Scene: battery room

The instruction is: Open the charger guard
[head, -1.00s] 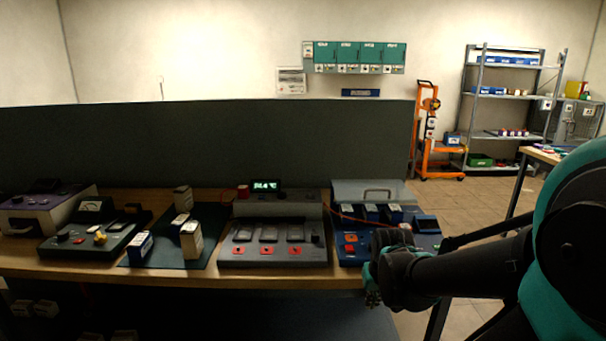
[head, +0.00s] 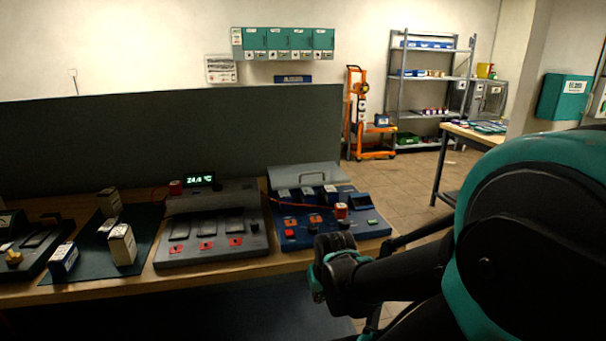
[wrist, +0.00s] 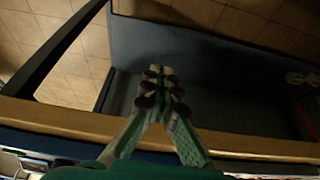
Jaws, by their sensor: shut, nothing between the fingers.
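The blue charger (head: 290,240) stands at the right end of the workbench. A pale grey panel with a bar handle (head: 303,177) rises along its back, behind several dark battery blocks in their bays. I take this panel as the guard; its exact angle is hard to tell. My gripper (head: 318,284) is in front of the bench's front edge, below and apart from the charger. In the wrist view my gripper (wrist: 160,76) points down, its fingers together and empty, past the wooden edge. The guard does not show clearly there.
A grey charger (head: 210,250) stands left of the blue one, then a dark mat (head: 85,268) with several boxes. A dark partition (head: 150,150) stands behind the bench.

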